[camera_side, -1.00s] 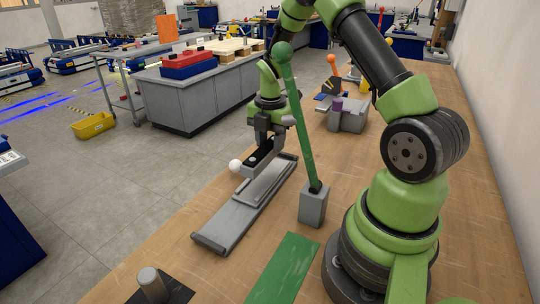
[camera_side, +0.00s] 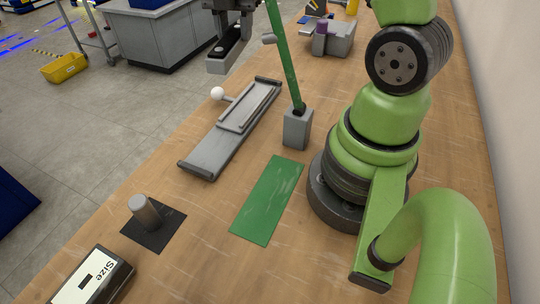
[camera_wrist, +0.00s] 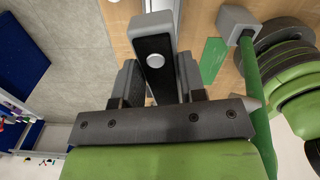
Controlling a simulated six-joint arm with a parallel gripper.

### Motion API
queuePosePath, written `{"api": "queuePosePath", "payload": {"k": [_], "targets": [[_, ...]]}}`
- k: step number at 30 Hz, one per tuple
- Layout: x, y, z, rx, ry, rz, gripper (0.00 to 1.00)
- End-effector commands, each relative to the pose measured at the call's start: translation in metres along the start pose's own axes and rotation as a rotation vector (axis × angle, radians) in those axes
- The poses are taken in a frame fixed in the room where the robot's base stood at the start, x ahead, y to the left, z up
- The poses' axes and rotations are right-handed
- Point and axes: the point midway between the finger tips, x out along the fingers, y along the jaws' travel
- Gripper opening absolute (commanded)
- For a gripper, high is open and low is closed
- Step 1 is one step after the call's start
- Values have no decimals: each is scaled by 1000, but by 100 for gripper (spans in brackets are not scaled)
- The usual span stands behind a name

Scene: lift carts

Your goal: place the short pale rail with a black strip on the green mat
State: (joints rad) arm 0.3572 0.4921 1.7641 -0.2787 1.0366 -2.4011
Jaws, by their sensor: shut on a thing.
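The short pale rail with a black strip (camera_side: 218,65) is held in my gripper (camera_side: 234,24) near the top of the side view, up in the air. In the wrist view the rail (camera_wrist: 166,84) lies between the two fingers, its black strip and a round pale button facing the camera. The green mat (camera_side: 268,200) lies flat and bare on the wooden table, nearer the side camera than the gripper. It also shows at the right in the wrist view (camera_wrist: 211,60). The upper part of my gripper is cut off in the side view.
A long grey track (camera_side: 212,148) with a white knob (camera_side: 217,93) lies left of the mat. A green lever on a grey block (camera_side: 297,128) stands behind the mat. A grey peg on a black plate (camera_side: 146,213) and a "Size" box (camera_side: 92,279) are front left.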

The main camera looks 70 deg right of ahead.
Motion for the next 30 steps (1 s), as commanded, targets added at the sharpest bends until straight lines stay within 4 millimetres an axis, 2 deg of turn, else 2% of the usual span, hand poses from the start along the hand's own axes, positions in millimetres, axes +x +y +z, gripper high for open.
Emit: {"api": "queuePosePath", "payload": {"k": [7,12,15,18,24,30], "targets": [[-2,4,-83,-325,0,0,3],[-1,-12,-148,-611,0,0,3],[-1,-25,-173,-741,-1,2,3],[0,-37,-191,-842,0,2,3],[4,-58,-216,-999,1,0,3],[37,-57,-213,-985,3,-7,3]]}}
